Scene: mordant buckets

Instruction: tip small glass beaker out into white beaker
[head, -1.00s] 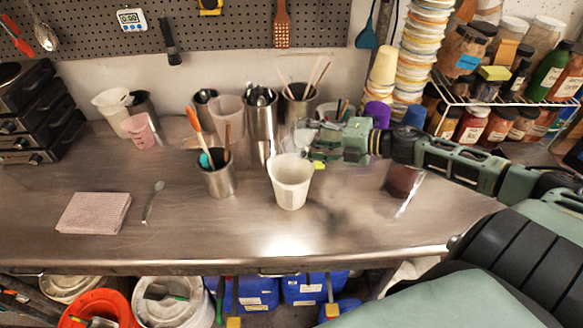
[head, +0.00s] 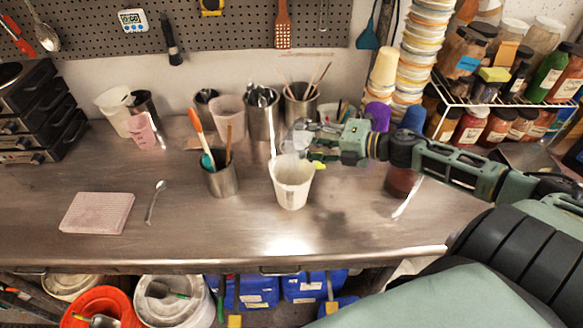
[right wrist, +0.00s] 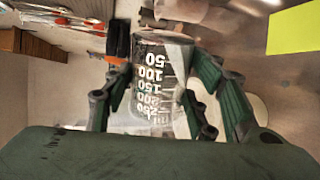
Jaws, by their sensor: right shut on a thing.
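The small glass beaker (head: 300,137) is clear and hard to make out in the head view, just above and behind the rim of the white beaker. In the right wrist view the glass beaker (right wrist: 158,85) shows white volume marks and sits between both fingers. My right gripper (head: 318,143) is shut on it. The white beaker (head: 291,185) stands upright on the steel table, below the gripper. Any contents of the glass beaker cannot be made out. My left gripper is not in view.
A steel cup (head: 220,182) with tools stands left of the white beaker. More steel cups (head: 262,118) stand behind. A dark red container (head: 401,182) stands at right. The table front is clear.

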